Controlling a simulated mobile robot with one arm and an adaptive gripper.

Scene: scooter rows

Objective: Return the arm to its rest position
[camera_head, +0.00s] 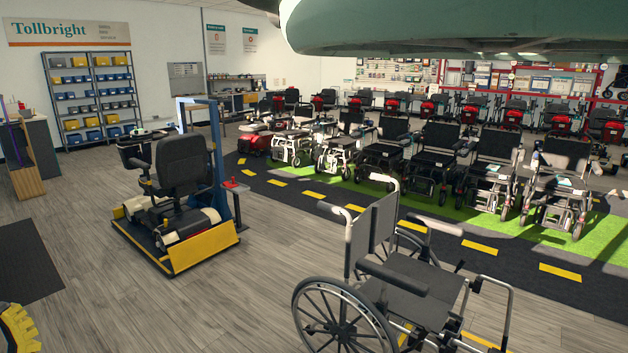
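My gripper is not in view. A large, smooth, grey-green rounded shape fills the top right of the head view, very close to the camera. It looks like part of my own body, but I cannot tell which link it is. The pose of the rest of my arm cannot be seen, nor whether the gripper holds anything.
A manual wheelchair (405,288) stands close at front right. A scooter (178,190) sits on a yellow-edged lift platform (203,249) at left. Rows of powered chairs (490,164) stand behind a dark lane with yellow dashes.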

